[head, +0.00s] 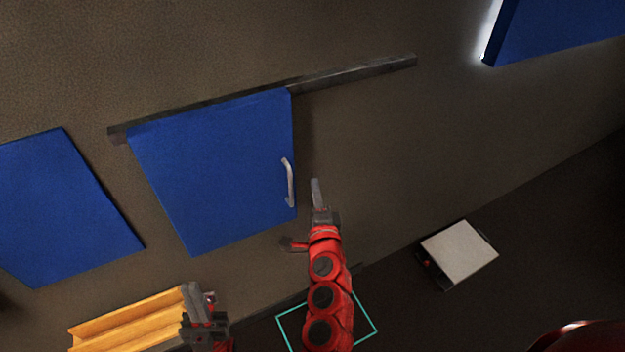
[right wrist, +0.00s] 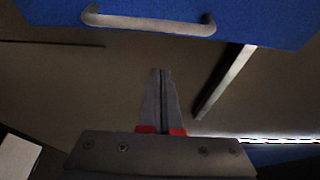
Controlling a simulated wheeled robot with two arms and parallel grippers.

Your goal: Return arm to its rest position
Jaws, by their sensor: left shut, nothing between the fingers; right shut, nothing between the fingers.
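My right gripper (head: 317,192) is at the end of the red arm in the middle of the head view. It appears just right of the blue sliding panel (head: 215,170) and its pale handle (head: 289,183). In the right wrist view its fingers (right wrist: 160,85) are together and empty, with the handle (right wrist: 148,24) beyond them and a visible gap between. My left gripper (head: 208,305) is low in the head view at the right end of a yellow ribbed object (head: 130,322). It is shut, and its fingertips are hard to make out.
A dark rail (head: 360,72) runs along the wall above the sliding panel. Other blue panels stand at the left (head: 60,210) and upper right (head: 560,30). A dark box with a pale top (head: 458,250) is at the lower right. A teal outline (head: 366,318) marks the floor.

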